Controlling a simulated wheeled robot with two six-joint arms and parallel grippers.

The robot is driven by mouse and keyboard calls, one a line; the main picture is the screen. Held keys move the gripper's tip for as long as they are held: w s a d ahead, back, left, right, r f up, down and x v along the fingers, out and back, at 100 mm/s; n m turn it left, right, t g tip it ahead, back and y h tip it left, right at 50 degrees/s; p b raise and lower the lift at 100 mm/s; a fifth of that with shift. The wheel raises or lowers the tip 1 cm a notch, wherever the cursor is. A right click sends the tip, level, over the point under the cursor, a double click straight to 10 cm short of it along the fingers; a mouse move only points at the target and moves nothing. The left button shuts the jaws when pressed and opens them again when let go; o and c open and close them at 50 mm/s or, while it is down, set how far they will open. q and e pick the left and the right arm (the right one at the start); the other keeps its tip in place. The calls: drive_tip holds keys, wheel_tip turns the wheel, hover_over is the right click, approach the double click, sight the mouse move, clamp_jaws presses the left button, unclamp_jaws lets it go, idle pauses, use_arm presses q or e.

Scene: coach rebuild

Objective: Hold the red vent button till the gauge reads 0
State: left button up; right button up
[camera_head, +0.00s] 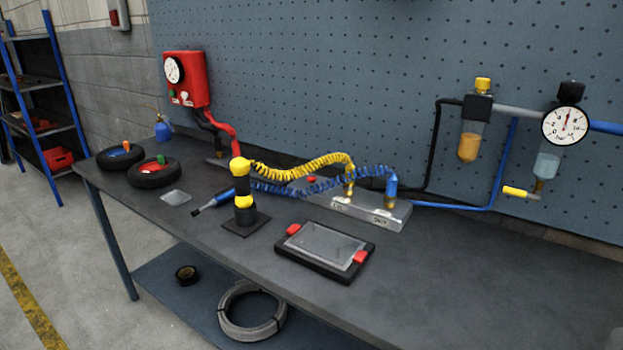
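A red box (194,78) is mounted on the pegboard wall at the back left. It carries a round white gauge (174,70), whose reading is too small to make out. A small red knob (311,179) also shows near the back of the silver manifold; I cannot tell which red part is the vent button. A larger black-rimmed gauge (565,126) hangs on the air line at right, its needle pointing roughly upward. Neither of my grippers is in view.
The bench holds two black tyres (152,172), a blue oil can (162,129), a yellow-black stand (242,195) with a blue tool, a tablet (325,250) and the silver manifold (372,210). Coiled yellow and blue hoses cross its middle. The front right is clear.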

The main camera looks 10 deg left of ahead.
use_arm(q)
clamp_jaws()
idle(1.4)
